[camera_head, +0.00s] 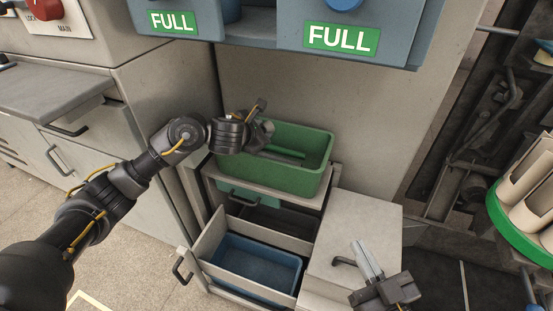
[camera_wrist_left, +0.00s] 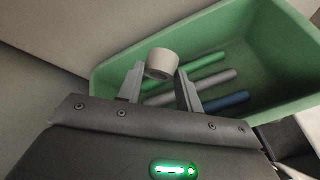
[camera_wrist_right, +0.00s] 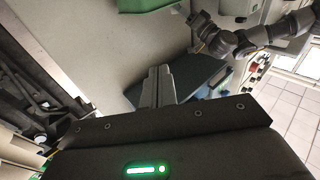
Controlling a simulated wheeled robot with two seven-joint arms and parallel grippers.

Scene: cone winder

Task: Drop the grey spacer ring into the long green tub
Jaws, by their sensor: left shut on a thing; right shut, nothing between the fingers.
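The grey spacer ring (camera_wrist_left: 162,64) is a short pale grey cylinder with a hole, held between the fingertips of my left gripper (camera_wrist_left: 160,82). In the left wrist view the ring appears over the long green tub (camera_wrist_left: 113,68), whose floor holds green, grey and blue tubes. In the head view the green tub (camera_head: 282,172) stands on top of a drawer unit, and my left gripper (camera_head: 264,120) is at its back left side. The ring is hard to make out there. My right gripper (camera_head: 366,258) is shut and empty, low at the right; it also shows in the right wrist view (camera_wrist_right: 158,75).
Below the tub, an open drawer holds a blue bin (camera_head: 256,262). A beige cabinet top (camera_head: 370,228) lies to the right. Blue boxes with FULL labels (camera_head: 340,38) hang above the tub. A green-rimmed carrier with pale cones (camera_head: 530,195) stands at far right.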

